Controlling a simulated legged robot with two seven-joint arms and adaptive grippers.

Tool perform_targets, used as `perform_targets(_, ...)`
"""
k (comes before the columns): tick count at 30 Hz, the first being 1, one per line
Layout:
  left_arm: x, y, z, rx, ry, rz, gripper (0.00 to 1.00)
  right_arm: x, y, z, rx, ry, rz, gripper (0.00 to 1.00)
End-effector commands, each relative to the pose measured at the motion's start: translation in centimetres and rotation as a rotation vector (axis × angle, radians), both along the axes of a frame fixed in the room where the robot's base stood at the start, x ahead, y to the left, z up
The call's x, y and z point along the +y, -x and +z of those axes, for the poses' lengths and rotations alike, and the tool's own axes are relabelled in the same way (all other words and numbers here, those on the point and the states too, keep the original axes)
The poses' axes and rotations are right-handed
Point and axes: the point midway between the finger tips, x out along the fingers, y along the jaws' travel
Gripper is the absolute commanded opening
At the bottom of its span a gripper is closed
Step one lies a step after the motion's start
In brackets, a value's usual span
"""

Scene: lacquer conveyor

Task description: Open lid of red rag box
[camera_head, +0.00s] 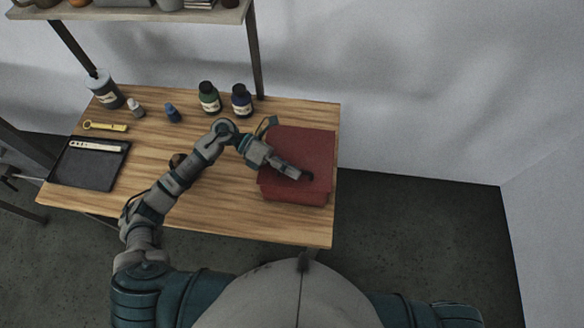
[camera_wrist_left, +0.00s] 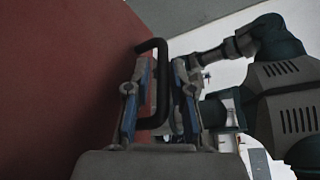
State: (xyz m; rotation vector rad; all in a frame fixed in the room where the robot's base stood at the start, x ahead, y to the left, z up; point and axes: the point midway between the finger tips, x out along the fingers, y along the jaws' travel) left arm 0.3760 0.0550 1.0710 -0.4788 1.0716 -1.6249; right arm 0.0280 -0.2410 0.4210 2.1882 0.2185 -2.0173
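The red rag box (camera_head: 305,145) stands at the right end of the wooden table, and its lid looks shut. My left gripper (camera_head: 302,175) reaches over the top of the box near its front. In the left wrist view the red surface of the box (camera_wrist_left: 60,70) fills the left side, and a black U-shaped handle (camera_wrist_left: 163,85) stands out from it. The fingers of my left gripper (camera_wrist_left: 161,95) are apart, with the handle's bar between them and small gaps showing. The gripper hides most of the handle in the head view. My right gripper is not in view.
The wooden table (camera_head: 215,205) has a black tray (camera_head: 90,175) at the left. A shelf (camera_head: 130,14) hangs above. The table's front middle is mostly clear.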

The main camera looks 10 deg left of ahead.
Motion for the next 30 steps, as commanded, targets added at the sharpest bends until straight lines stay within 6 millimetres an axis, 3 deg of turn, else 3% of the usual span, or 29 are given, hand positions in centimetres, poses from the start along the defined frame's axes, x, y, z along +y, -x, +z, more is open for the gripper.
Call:
perform_targets(7, -0.1, 0.1, 0.0, -0.001, 0.0, 0.0, 0.23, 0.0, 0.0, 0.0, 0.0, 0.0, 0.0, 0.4)
perform_targets(8, -0.1, 0.1, 0.0, -0.001, 0.0, 0.0, 0.2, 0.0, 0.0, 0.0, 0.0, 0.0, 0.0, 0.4)
perform_targets(10, -0.1, 0.1, 0.0, 0.0, 0.001, -0.001, 0.03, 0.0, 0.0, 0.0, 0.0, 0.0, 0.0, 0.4)
perform_targets(11, -0.1, 0.0, 0.0, 0.0, 0.001, 0.0, 0.0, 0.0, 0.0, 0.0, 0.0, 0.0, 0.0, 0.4)
perform_targets(30, 0.1, -0.3, 0.9, 0.048, 0.0, 0.003, 0.0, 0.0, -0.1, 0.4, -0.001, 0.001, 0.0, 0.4)
